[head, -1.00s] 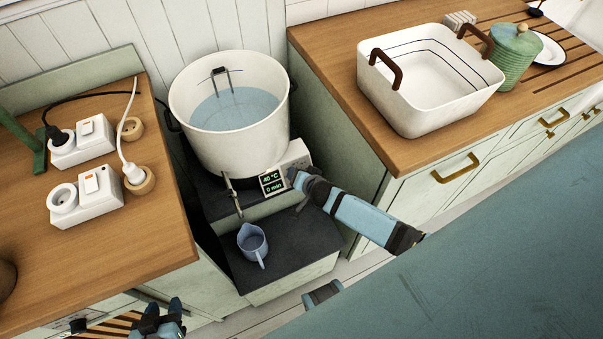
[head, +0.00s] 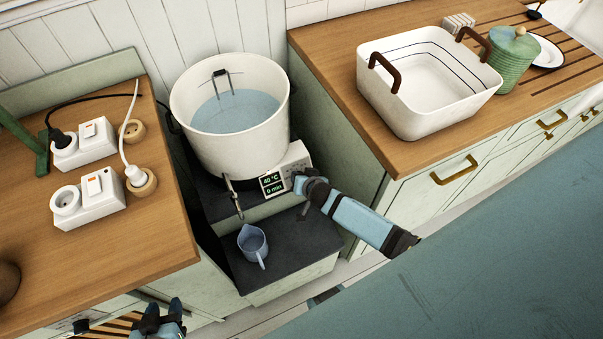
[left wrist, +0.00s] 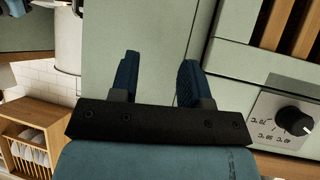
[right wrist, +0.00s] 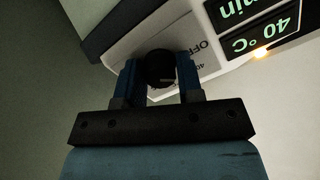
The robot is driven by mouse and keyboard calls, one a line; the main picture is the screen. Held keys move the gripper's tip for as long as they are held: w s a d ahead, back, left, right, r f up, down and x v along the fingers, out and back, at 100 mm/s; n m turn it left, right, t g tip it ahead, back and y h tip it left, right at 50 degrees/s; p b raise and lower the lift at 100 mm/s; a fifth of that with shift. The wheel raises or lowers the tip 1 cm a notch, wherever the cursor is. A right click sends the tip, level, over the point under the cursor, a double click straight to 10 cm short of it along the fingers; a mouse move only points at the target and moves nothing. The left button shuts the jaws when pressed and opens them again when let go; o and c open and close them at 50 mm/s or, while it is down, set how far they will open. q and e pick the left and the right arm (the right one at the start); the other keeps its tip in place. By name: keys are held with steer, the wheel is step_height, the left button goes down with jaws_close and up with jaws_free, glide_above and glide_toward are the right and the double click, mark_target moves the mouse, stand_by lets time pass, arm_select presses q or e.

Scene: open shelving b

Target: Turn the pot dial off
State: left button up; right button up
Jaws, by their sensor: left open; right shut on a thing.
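The large white pot (head: 225,135) holds water and stands on a base with a control panel. The panel's display (head: 271,184) reads 40 °C and 0 min. The black pot dial (right wrist: 160,68) shows in the right wrist view, next to a printed OFF mark. My right gripper (right wrist: 159,70) is shut on the dial, one finger on each side. In the head view my right gripper (head: 299,184) hides the dial. My left gripper (head: 162,306) is open and empty at the lower left, and its spread fingers show in the left wrist view (left wrist: 160,68).
A blue jug (head: 252,241) stands on the dark step below the pot. A white basin (head: 425,112) and a green jar (head: 513,62) stand on the right counter. Socket blocks (head: 90,198) lie on the left counter. Another black knob (left wrist: 294,119) shows beside the left gripper.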

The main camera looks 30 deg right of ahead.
steer(key=n+p, duration=0.1)
steer(key=n, duration=0.2)
steer(key=shift+n, duration=1.2)
steer(key=o, duration=0.9)
